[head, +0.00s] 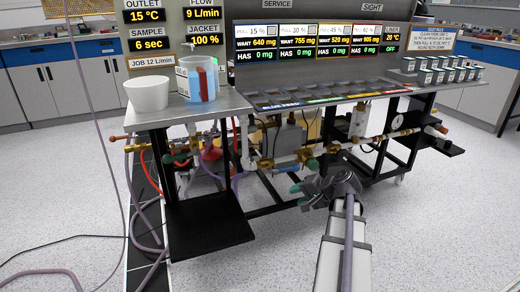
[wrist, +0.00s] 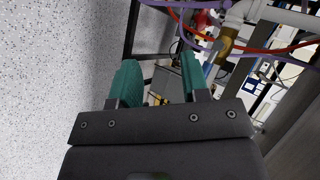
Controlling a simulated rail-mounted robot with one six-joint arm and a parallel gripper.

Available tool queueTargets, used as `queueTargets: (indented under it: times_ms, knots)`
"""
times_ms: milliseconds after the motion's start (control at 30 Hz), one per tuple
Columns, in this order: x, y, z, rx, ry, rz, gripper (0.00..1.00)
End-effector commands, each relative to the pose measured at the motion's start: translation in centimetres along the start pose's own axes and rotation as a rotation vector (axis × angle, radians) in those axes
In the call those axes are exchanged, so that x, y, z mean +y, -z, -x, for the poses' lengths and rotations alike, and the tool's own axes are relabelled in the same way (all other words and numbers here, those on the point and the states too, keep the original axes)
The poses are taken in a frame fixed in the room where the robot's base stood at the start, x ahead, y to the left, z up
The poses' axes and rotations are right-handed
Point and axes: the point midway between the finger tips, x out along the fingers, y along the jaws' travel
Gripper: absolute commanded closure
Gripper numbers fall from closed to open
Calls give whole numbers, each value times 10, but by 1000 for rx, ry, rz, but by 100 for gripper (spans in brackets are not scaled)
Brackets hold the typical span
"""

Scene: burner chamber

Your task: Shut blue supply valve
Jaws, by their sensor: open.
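My gripper (head: 300,194) is open and empty in front of the bench, below the brass pipework (head: 290,160). Its two teal fingers (wrist: 160,72) point up the wrist view with a clear gap between them, and nothing lies between the fingertips. In the wrist view a brass fitting (wrist: 226,44) and a red part (wrist: 203,20) lie beyond and right of the fingers, apart from them. I cannot pick out a blue supply valve for certain in either view. Green and red handles show on the pipework in the head view.
A black low shelf (head: 210,222) juts out at the left. A white bowl (head: 148,94) and a jug (head: 197,80) stand on the bench top. Purple and red hoses hang around the pipes. The speckled floor in front is mostly clear.

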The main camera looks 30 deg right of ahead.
Motion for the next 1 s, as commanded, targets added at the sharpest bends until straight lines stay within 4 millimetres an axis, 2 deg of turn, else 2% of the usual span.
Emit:
queueTargets:
  times_ms: [33, 267, 500, 800, 1000]
  knots:
    - [-21, -11, 11, -29, -51, 31, 58]
    - [-62, -50, 22, -144, -236, 159, 58]
    - [-109, -86, 41, -243, -388, 279, 58]
    - [-169, -123, 70, -339, -541, 422, 58]
    - [-196, -140, 82, -379, -606, 489, 58]
